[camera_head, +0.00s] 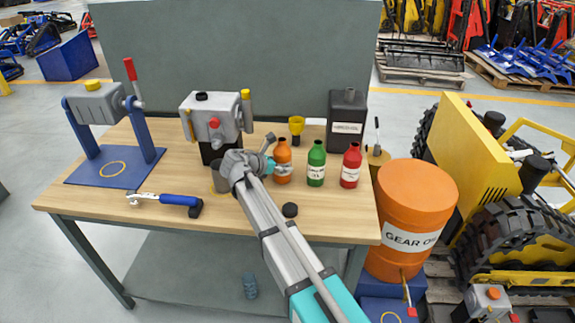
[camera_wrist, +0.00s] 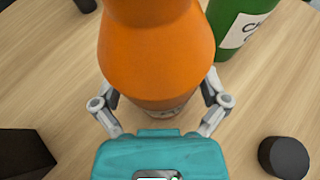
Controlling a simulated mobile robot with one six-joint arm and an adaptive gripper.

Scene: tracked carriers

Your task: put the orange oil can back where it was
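The orange oil can (camera_head: 283,163) is upright at the left of a row with a green and a red bottle. It appears to stand on the wooden table (camera_head: 330,220); I cannot tell whether it is slightly raised. In the wrist view the can (camera_wrist: 155,55) fills the upper middle. My gripper (camera_wrist: 160,90) has one finger on each side of it. The can hides the fingertips, so contact is not visible. In the head view my gripper (camera_head: 268,143) is at the can's left side, partly hidden by my wrist.
The green bottle (camera_head: 316,165) is close right of the can, and the red bottle (camera_head: 351,167) is beyond it. A yellow funnel-like cup (camera_head: 296,127) and a dark canister (camera_head: 347,120) stand behind. A black round cap (camera_head: 290,210) lies in front.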

